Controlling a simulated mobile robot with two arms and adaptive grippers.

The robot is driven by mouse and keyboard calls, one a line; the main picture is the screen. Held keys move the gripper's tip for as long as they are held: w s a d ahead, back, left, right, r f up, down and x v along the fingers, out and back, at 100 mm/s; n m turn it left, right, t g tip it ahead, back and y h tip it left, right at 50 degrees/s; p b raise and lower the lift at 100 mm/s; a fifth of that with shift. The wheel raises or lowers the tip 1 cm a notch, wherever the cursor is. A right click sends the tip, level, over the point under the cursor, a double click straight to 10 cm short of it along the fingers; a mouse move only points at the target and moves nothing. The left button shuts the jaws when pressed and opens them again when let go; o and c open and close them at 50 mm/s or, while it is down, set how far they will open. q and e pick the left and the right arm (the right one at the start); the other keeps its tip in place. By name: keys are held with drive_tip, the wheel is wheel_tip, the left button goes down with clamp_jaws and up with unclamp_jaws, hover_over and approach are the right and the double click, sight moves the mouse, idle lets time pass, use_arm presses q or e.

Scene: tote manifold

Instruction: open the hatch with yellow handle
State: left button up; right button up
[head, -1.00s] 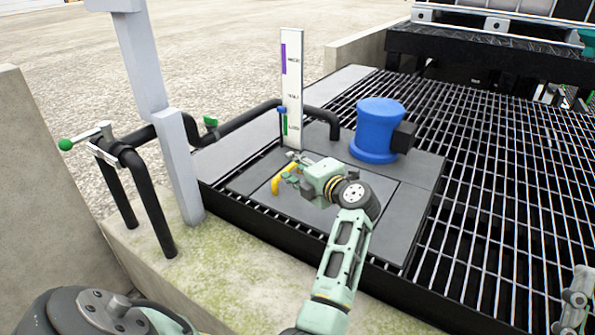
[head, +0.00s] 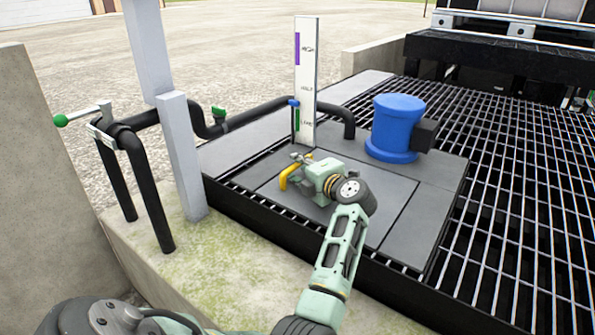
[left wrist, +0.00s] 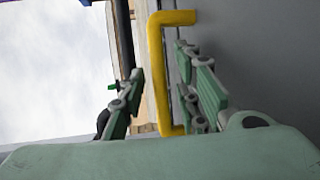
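The yellow handle (head: 291,174) is a bent bar standing on a dark grey hatch panel (head: 372,222), which lies flat in the deck. My left gripper (head: 303,163) is at the handle, low over the panel. In the left wrist view, the yellow handle (left wrist: 156,75) stands between the two green fingers of the left gripper (left wrist: 163,98). The fingers are apart, with a visible gap between the left finger and the bar. The right finger looks close to the bar; I cannot tell whether it touches. My right gripper is not in view.
A blue motor-like cylinder (head: 395,128) stands behind the panel. A white marked post (head: 305,80) and black pipes (head: 250,115) with green-handled valves are behind and left. A grey column (head: 182,155) stands at left. Open grating (head: 520,190) spreads to the right.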

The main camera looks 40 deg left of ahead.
use_arm(q)
drive_tip(key=shift+w+a, duration=0.2)
drive_tip(key=shift+a, duration=0.4)
drive_tip(key=shift+f, duration=0.1)
clamp_jaws()
